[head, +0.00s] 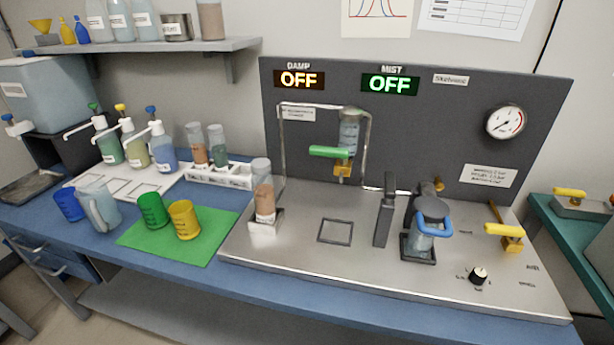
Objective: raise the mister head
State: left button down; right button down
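The steel apparatus (330,270) stands on the blue bench, with a dark panel behind it. No label in view names the mister head. A dark grey round head (431,209) with a blue curved handle (434,230) sits low on a clear vessel in a dark square holder (418,252). A dark upright bracket (385,212) stands just left of it. The MIST display (390,84) reads OFF, and so does the DAMP display (299,79). Neither of my grippers shows in the head view.
A yellow-handled valve (504,230) and a black knob (478,275) are to the right. A tube of brown grains (265,200) stands at the plate's left. The plate's front centre is clear.

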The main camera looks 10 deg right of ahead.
aim_at(427, 207)
jog(key=l+z, duration=0.1)
jog(key=z, duration=0.6)
